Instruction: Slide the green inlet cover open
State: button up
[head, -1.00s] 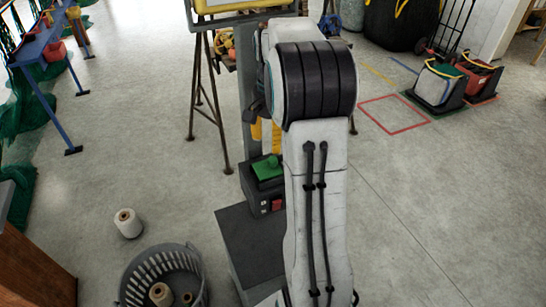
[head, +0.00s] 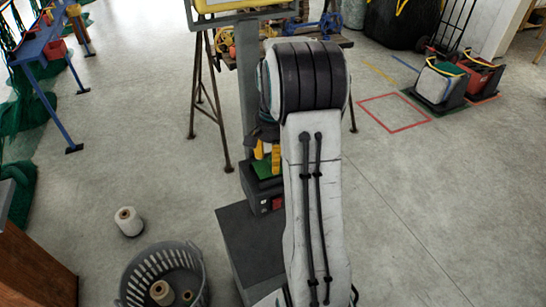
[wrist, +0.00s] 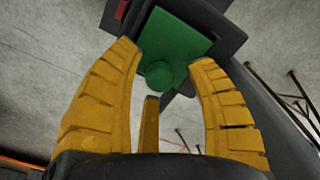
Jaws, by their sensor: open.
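The green inlet cover (head: 263,170) is a flat plate on top of a dark box (head: 262,195), partly hidden behind my fingers and arm in the head view. In the wrist view the green cover (wrist: 182,38) shows with a round green knob (wrist: 159,74) near its lower edge. My gripper (head: 267,158) has yellow fingers and is open. In the wrist view my gripper (wrist: 165,58) has one finger on each side of the knob, with gaps showing. I cannot tell how far the fingertips reach down beside it.
A red switch (head: 277,203) is on the box front. A grey basket (head: 135,288) with spools and a loose white spool (head: 128,221) stand on the floor at left. A trestle stand (head: 222,130) rises behind. Floor on the right is clear up to the red square.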

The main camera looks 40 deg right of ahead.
jog(key=shift+c, duration=0.3)
grip_shut()
dwell(0.3)
